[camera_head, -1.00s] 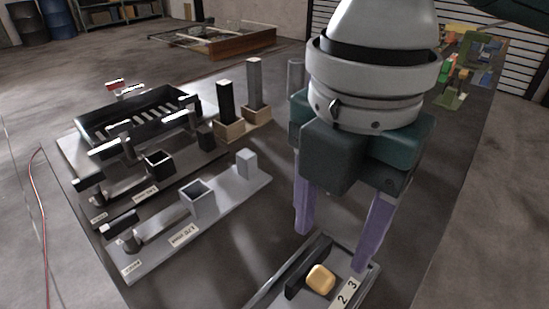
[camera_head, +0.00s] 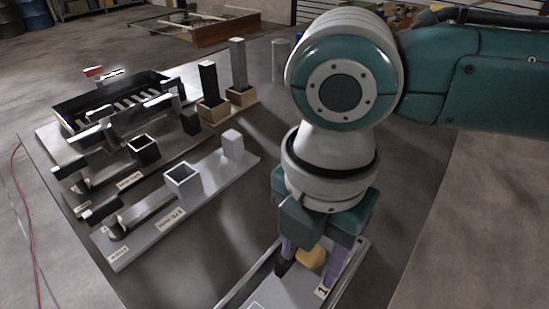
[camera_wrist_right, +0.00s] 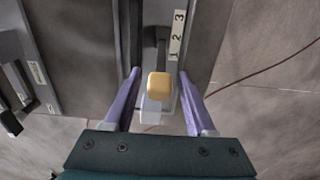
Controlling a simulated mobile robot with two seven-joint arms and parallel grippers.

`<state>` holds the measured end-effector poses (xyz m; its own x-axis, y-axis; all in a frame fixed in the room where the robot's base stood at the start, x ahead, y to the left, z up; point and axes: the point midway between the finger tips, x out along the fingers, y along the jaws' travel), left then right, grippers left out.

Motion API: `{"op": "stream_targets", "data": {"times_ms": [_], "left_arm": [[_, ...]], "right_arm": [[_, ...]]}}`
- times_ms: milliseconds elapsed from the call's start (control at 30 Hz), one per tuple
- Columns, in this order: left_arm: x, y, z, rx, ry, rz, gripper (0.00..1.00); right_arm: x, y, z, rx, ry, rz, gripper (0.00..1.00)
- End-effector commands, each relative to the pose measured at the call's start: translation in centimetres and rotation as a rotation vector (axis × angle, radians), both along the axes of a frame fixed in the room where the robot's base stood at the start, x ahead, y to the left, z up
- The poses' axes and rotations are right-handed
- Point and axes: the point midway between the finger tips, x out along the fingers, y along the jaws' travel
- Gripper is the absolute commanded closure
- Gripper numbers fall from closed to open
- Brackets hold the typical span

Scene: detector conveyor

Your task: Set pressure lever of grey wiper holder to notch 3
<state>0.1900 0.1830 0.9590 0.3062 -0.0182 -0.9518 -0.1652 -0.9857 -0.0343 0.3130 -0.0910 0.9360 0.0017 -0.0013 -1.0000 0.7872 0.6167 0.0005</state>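The grey wiper holder appears to be the long grey fixture (camera_head: 262,292) at the front in the head view, with a strip (camera_wrist_right: 176,38) numbered 1, 2, 3 in the right wrist view. Its lever (camera_wrist_right: 162,45) carries a yellow knob (camera_wrist_right: 160,86), also in the head view (camera_head: 312,258). In the wrist view the knob is just below the 1 end of the strip. My right gripper (camera_head: 309,268) points down with its purple fingers on either side of the knob. In the wrist view the fingers (camera_wrist_right: 159,76) are open, with gaps beside the knob. My left gripper is out of view.
Left of the fixture lies a grey plate (camera_head: 150,226) with a square cup and a black-handled lever. Behind it are a similar dark plate, a black tray (camera_head: 68,112) and upright blocks (camera_head: 238,62). Bare dark table (camera_head: 230,240) lies between plate and fixture.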

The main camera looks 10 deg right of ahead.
Motion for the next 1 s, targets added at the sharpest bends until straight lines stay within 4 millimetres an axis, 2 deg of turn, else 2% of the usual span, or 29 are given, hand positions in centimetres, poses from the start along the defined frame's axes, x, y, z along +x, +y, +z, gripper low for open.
{"op": "stream_targets", "data": {"times_ms": [67,467,1000], "left_arm": [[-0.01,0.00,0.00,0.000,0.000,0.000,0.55],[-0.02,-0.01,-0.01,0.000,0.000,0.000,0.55],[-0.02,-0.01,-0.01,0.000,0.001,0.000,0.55]], "right_arm": [[0.01,0.01,0.02,0.000,0.000,0.000,0.54],[0.01,0.00,0.04,0.000,0.000,0.000,0.99],[0.01,-0.01,0.05,0.000,0.000,0.000,1.00]]}}
